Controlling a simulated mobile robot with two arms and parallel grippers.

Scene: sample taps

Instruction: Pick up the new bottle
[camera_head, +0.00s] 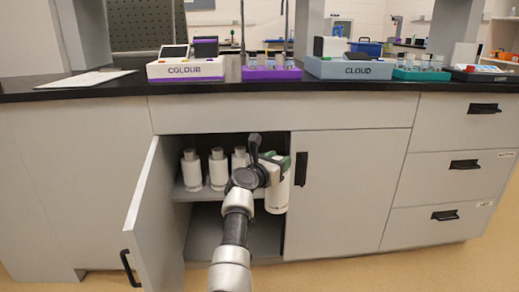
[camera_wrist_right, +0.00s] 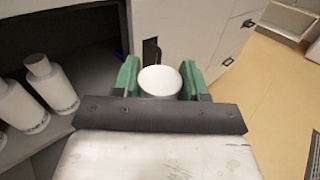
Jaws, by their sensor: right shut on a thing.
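My right gripper (camera_head: 274,160) is shut on a white bottle (camera_head: 277,195) at the right side of the open cabinet. In the right wrist view the bottle's round white top (camera_wrist_right: 160,82) sits between the two green fingers of the gripper (camera_wrist_right: 160,78). In the head view the bottle hangs upright, its bottom lower than the shelf's front edge, and it appears in front of the shelf. Its upper part is partly hidden by the gripper. My left gripper is not in view.
The left door (camera_head: 150,215) is open, the right door (camera_head: 345,190) shut. The black counter (camera_head: 120,87) above holds the COLOUR (camera_head: 187,71) and CLOUD (camera_head: 364,70) stations.

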